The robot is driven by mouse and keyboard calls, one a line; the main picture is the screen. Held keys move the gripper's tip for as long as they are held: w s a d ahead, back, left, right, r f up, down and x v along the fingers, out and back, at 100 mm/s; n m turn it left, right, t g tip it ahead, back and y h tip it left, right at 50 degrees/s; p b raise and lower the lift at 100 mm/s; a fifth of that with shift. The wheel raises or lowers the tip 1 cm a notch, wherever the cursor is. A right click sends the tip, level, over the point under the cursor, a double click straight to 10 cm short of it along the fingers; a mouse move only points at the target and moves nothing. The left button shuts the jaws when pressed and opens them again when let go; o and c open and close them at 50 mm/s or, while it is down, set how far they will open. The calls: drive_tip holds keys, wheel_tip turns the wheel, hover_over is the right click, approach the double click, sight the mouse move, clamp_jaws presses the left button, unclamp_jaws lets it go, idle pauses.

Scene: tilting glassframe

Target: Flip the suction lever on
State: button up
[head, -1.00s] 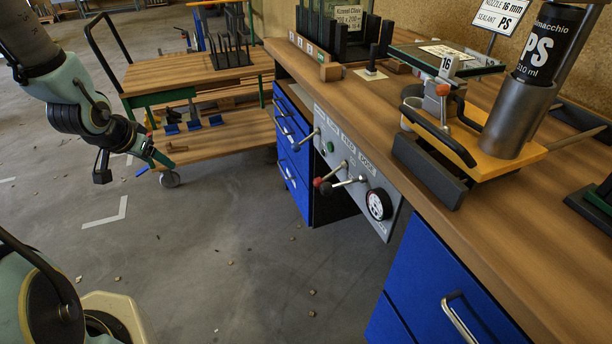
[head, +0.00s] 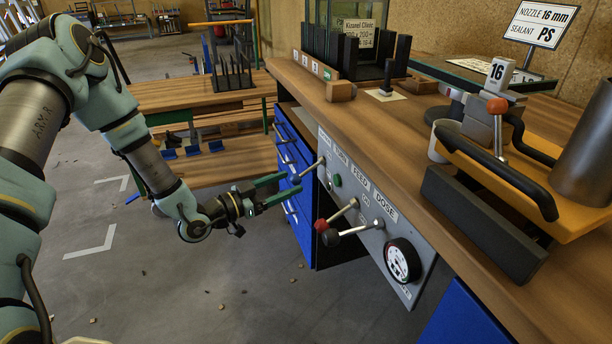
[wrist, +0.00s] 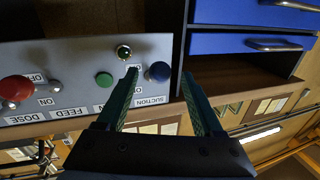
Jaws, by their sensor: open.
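The suction lever (head: 311,169) is the leftmost lever on the grey control panel under the bench edge. In the wrist view its dark blue ball knob (wrist: 158,72) stands beside the upside-down SUCTION label (wrist: 150,100). My gripper (head: 293,183) is open, with green fingers pointing toward the panel at the lever's end. In the wrist view my gripper (wrist: 160,74) has its fingertips on either side of the knob, the left one closer. Whether a finger touches the knob, I cannot tell.
A green button (head: 337,181), a red-knobbed lever (head: 340,214), a black-knobbed lever (head: 352,232) and a gauge (head: 402,260) sit further along the panel. Blue drawers (head: 294,188) with handles stand left of it. The bench top (head: 400,140) overhangs above.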

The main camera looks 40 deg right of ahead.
sight(306, 172)
drive_tip(key=d, duration=0.6)
drive_tip(key=shift+s+d, duration=0.25)
drive_tip(key=shift+s, duration=0.1)
clamp_jaws()
idle(1.1)
